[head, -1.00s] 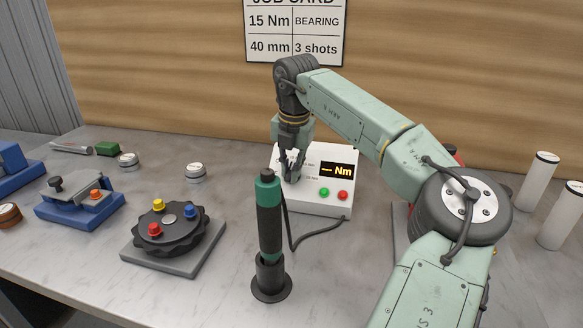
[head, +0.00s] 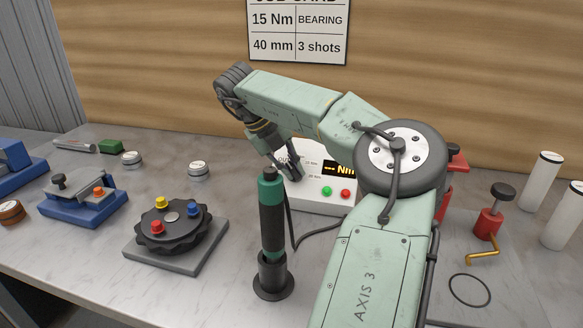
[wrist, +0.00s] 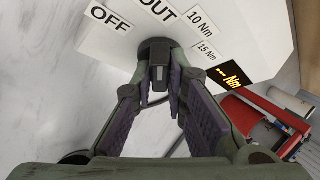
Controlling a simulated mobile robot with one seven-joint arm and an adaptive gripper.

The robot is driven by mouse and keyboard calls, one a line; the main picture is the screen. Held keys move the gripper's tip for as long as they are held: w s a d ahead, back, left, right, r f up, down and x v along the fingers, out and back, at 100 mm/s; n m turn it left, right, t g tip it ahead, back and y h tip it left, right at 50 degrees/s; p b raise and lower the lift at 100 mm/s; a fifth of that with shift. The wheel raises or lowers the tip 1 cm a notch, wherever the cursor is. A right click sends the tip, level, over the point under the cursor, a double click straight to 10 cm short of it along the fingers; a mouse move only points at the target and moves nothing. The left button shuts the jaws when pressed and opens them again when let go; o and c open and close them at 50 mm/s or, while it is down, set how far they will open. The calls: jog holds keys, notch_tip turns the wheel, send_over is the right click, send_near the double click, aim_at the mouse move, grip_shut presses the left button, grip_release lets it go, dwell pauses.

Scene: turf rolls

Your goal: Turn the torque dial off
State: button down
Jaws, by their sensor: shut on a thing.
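The torque controller is a white box (head: 315,200) at the back middle of the bench, with a lit display (head: 340,169) reading "--- Nm" and a green and a red button. Its dark dial (wrist: 157,50) shows in the wrist view, below the labels OFF (wrist: 110,18), OUT, 10 Nm and 15 Nm. My gripper (wrist: 160,75) is shut on the dial's raised grip, one finger on each side. I cannot tell which label the dial points to. In the head view my gripper (head: 287,175) leans in from the upper left and hides the dial.
A green and black driver (head: 271,225) stands upright in a holder just in front of the box, its cable running to the right. A black indexing wheel (head: 172,225) with coloured knobs is at left. A red tool (head: 488,222) and white cylinders are at right.

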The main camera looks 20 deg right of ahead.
jog(key=n+h, duration=0.1)
jog(key=n, duration=0.1)
jog(key=n+h+b, duration=0.1)
jog(key=n, duration=0.1)
jog(key=shift+a+f+t+h, duration=0.1)
jog(key=shift+a+t+h, duration=0.05)
jog(key=shift+t+h, duration=0.15)
jog(key=n+t+h+b, duration=0.1)
jog(key=n, duration=0.3)
jog(key=shift+h, duration=0.4)
jog(key=shift+a+t, duration=0.1)
jog(key=shift+t, duration=0.2)
jog(key=c, duration=1.6)
grip_release()
jog(key=shift+s, duration=0.1)
jog(key=v, duration=0.7)
jog(key=shift+a, duration=0.2)
jog(key=shift+a, duration=0.1)
